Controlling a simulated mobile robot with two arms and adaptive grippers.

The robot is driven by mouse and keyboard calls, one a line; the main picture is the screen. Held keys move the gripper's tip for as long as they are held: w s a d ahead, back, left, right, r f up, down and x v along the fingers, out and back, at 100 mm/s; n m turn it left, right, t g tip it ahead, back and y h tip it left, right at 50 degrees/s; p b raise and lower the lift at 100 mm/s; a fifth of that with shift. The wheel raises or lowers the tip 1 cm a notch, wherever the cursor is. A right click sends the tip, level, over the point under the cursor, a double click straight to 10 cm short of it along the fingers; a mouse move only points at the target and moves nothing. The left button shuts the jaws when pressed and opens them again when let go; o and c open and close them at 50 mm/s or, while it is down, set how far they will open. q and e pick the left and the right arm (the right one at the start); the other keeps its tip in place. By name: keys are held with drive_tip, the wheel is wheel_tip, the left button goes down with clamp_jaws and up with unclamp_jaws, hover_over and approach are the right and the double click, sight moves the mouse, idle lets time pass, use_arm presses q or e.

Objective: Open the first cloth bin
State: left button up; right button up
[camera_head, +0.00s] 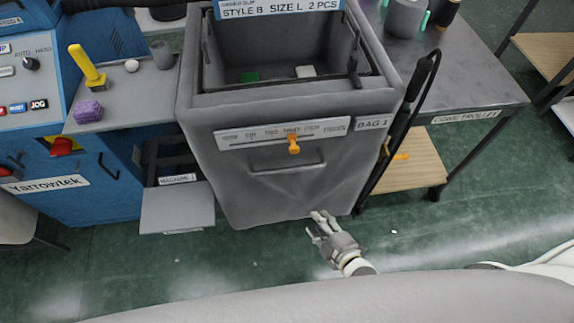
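The grey cloth bin (230,180), labelled BAG 1 (373,123), stands in the centre of the head view. Its top shows open, with a green piece (249,76) and a white piece (305,71) inside. Its front has a label strip (255,136) with an orange peg (294,145) and a dark handle (287,162) below. My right gripper (318,225) is in front of the bin's lower right, apart from the handle. Its fingers look spread and empty. My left gripper is not in view.
A blue machine (80,200) with a grey shelf (120,110) stands at left. A low grey tray (177,208) juts out beside the bin. The cone trolley (480,90) and a black upright handle (400,125) are at right. The green floor in front is mostly clear.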

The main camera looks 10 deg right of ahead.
sight(287, 168)
drive_tip(key=w+a+r+n+t+y, duration=0.25)
drive_tip(key=r+n, duration=0.25)
drive_tip(key=r, duration=0.9)
drive_tip(key=shift+t, duration=0.25)
drive_tip(key=x, duration=0.4)
drive_tip(key=p+x, duration=0.1)
drive_tip(key=x, duration=0.6)
drive_tip(key=shift+w+a+f+p, duration=0.1)
drive_tip(key=shift+a+p, duration=0.25)
drive_tip(key=shift+a, duration=0.1)
clamp_jaws()
